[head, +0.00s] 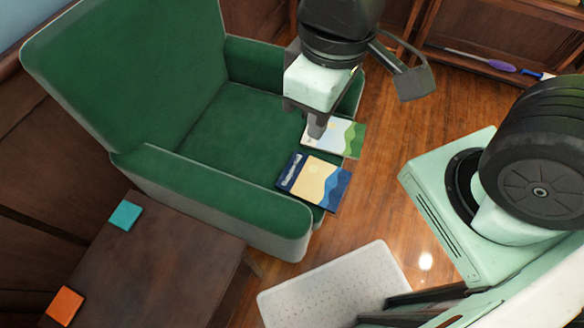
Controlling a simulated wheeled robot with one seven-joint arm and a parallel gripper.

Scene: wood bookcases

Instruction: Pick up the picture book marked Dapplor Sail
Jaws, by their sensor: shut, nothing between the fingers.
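Two picture books lie on the front of the green armchair's seat. The nearer one (316,180) has a dark blue border, a sandy yellow middle and blue waves. The farther one (345,135) has a pale sky and green hills. No title is readable, so I cannot tell which is marked Dapplor Sail. My gripper (316,131) points down over the left part of the pale book and hides some of it. Its fingers are shut and empty. I cannot tell whether the fingertips touch the cover.
The green armchair (225,125) has a raised back and arms around the seat. A dark wood table (150,265) at lower left holds a teal square (125,215) and an orange square (65,305). A pale speckled panel (335,290) is at the bottom. A wood shelf (470,62) stands at upper right.

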